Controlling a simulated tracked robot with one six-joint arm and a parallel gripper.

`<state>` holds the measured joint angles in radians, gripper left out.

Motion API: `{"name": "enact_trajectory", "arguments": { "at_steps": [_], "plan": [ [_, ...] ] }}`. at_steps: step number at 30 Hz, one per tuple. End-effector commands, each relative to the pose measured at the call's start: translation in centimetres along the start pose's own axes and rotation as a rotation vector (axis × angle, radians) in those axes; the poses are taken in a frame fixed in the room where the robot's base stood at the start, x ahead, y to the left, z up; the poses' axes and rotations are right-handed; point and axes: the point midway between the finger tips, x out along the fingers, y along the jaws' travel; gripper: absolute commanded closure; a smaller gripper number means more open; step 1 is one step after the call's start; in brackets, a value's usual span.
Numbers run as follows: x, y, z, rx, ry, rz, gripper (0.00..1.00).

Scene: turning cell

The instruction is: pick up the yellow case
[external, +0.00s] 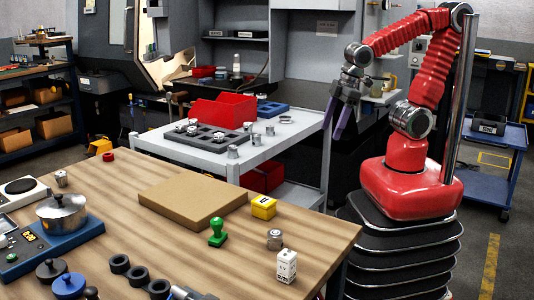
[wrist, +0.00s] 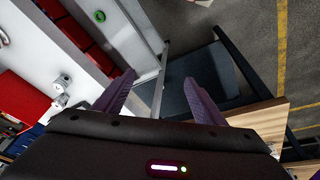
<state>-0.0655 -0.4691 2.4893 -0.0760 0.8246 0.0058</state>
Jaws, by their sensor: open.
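The yellow case (external: 263,207) is a small box with a dark mark on its top. It sits on the wooden table, at the right edge of a brown board. I cannot make it out in the wrist view. My gripper (external: 338,125) hangs in the air beyond the wooden table, up and to the right of the case and well apart from it. Its purple fingers are spread and empty. The fingers also show in the wrist view (wrist: 160,95), with floor and a blue surface beyond them.
The wooden table (external: 130,198) also holds the brown board (external: 193,202), a green stamp-like piece (external: 217,233), a metal cylinder (external: 275,240) and a white box (external: 287,266) near the case. A grey cart (external: 180,148) with a tray and red bin (external: 222,112) stands behind.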

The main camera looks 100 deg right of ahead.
Motion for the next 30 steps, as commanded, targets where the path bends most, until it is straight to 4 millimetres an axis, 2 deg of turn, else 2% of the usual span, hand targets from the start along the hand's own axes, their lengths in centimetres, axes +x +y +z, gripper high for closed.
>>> {"name": "enact_trajectory", "arguments": {
  "at_steps": [8,16,24,30],
  "plan": [
    [5.3,0.1,-3.8,-0.104,0.038,0.051,0.36],
    [10.4,-1.5,-8.6,-0.224,0.163,0.054,0.36],
    [14.4,-6.0,-13.5,-0.354,0.351,-0.032,0.36],
    [15.4,-10.5,-16.1,-0.427,0.502,-0.153,0.36]
  ]
}}
